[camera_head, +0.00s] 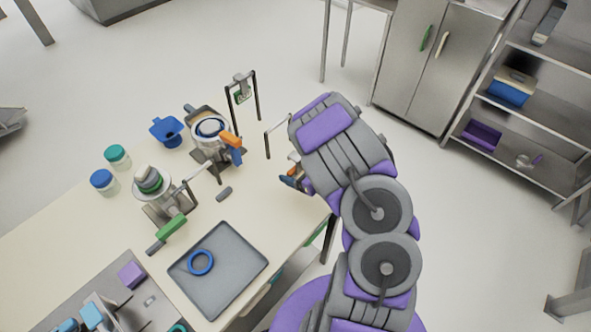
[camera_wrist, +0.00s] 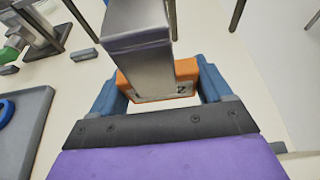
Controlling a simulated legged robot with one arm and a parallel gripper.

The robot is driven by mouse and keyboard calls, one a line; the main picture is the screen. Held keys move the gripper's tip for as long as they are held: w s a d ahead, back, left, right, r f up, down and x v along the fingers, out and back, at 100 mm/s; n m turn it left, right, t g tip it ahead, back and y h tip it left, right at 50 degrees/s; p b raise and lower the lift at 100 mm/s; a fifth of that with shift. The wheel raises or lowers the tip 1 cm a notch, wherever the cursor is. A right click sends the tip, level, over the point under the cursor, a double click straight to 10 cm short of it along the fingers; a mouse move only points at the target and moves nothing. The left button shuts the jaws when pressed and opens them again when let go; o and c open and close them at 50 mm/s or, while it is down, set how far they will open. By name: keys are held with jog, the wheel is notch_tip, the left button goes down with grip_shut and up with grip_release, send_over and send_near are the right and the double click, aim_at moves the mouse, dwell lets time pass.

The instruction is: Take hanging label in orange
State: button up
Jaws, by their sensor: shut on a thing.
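The orange label (camera_wrist: 186,72) is between the two blue fingers of my gripper (camera_wrist: 160,86) in the wrist view, with dark marks on its lower edge. My gripper is shut on it. A grey metal bar stands in front of the label and hides its middle. In the head view my gripper (camera_head: 291,181) is at the table's right edge, largely hidden behind my arm. A small orange patch of the label (camera_head: 293,157) shows just above it.
The table holds a grey tray (camera_head: 232,285) with a blue ring, a metal device with a green handle (camera_head: 172,227), another device with an orange and blue part (camera_head: 231,141), and jars (camera_head: 117,155). A thin dark frame (camera_head: 257,95) stands behind. Open floor lies to the right.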

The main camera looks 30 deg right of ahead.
dwell(0.3)
jog(key=s+p, duration=0.2)
jog(key=p, duration=0.1)
jog(key=shift+d+r, duration=0.15)
jog(key=shift+d, duration=0.25)
jog(key=s+p, duration=0.1)
jog(key=s+d+p, duration=0.1)
jog(key=p, duration=0.1)
jog(key=shift+s, duration=0.4)
jog(key=shift+s+d+p, duration=0.3)
jog(key=shift+s+p, duration=0.4)
jog(key=shift+s, duration=0.15)
jog(key=shift+s, duration=0.1)
